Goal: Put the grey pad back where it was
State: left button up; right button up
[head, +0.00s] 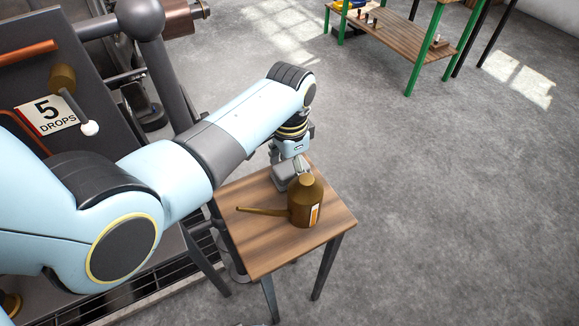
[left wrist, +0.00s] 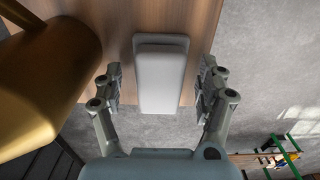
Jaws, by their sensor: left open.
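The grey pad (left wrist: 162,92) is a pale, rounded oblong block at the edge of the small wooden table (head: 262,245). In the left wrist view it lies between the two fingers of my left gripper (left wrist: 160,68), with a gap on each side. My left gripper is open and reaches down at the table's back edge in the head view (head: 290,168). There, the pad is hard to tell apart from the gripper. I cannot tell whether the pad rests flat or overhangs the edge slightly. My right gripper is not in view.
A brass oil can (head: 305,205) with a long spout stands close beside the left gripper; it also shows large in the left wrist view (left wrist: 40,80). A machine with a "5 DROPS" sign (head: 47,116) stands at left. A green-legged bench (head: 400,40) is farther back. The floor at right is clear.

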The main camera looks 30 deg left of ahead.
aim_at(289, 167)
pick_arm(q)
notch_tip(289, 167, up, 12)
jog(key=p, duration=0.2)
jog(key=shift+r, duration=0.15)
dwell(0.5)
